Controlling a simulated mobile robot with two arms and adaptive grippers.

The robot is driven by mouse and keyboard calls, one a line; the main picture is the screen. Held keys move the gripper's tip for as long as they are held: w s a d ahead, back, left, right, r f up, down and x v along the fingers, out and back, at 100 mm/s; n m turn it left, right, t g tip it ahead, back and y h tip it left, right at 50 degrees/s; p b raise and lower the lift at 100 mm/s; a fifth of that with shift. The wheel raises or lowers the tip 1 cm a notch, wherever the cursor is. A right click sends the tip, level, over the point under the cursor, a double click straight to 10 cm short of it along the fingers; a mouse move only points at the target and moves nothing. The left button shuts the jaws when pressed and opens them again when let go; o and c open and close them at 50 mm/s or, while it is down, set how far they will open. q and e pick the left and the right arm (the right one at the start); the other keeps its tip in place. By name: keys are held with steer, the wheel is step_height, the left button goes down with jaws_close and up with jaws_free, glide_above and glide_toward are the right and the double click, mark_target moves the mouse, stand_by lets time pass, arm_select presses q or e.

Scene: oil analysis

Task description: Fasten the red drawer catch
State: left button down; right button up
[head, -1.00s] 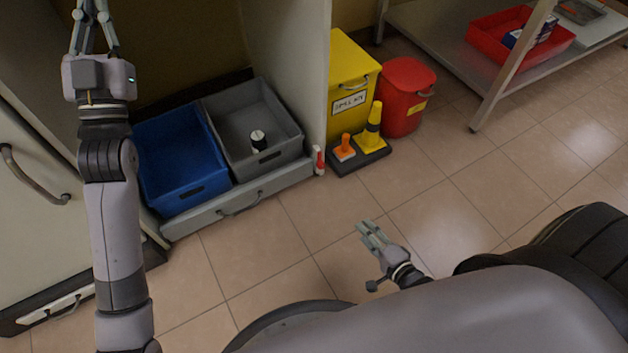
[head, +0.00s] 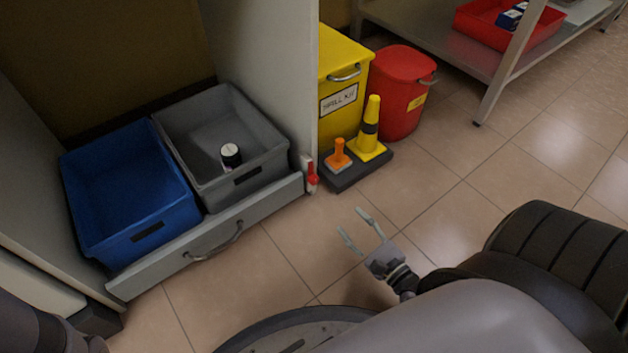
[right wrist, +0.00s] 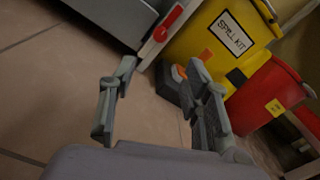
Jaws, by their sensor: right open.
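The red drawer catch (head: 312,178) is a small red lever on a pale mount at the foot of the cabinet's right side panel, beside the right end of the low drawer front (head: 170,272). In the right wrist view the red catch (right wrist: 168,23) lies beyond the fingers, at the top. My right gripper (head: 352,222) is open and empty above the floor, in front of the catch and apart from it. Its spread fingers (right wrist: 160,80) also show in the wrist view. My left gripper is out of view.
A blue bin (head: 85,222) and a grey bin (head: 272,150) holding a black-and-white container (head: 230,155) sit in the drawer. Right of the catch are a dark base with cones (head: 345,180), a yellow spill kit box (head: 340,65) and a red bin (head: 395,90). Floor in front is clear.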

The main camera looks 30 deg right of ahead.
mark_target(316, 182)
steer(key=w+b, duration=0.2)
steer(key=w, duration=0.3)
steer(key=w+b, duration=0.2)
steer(key=w, duration=0.3)
steer(key=w+b, duration=0.2)
steer(key=w, duration=0.3)
steer(key=shift+a+f, duration=0.1)
steer(key=shift+a, duration=0.2)
steer(key=shift+w, duration=0.45)
steer(key=shift+c, duration=0.5)
jaws_close()
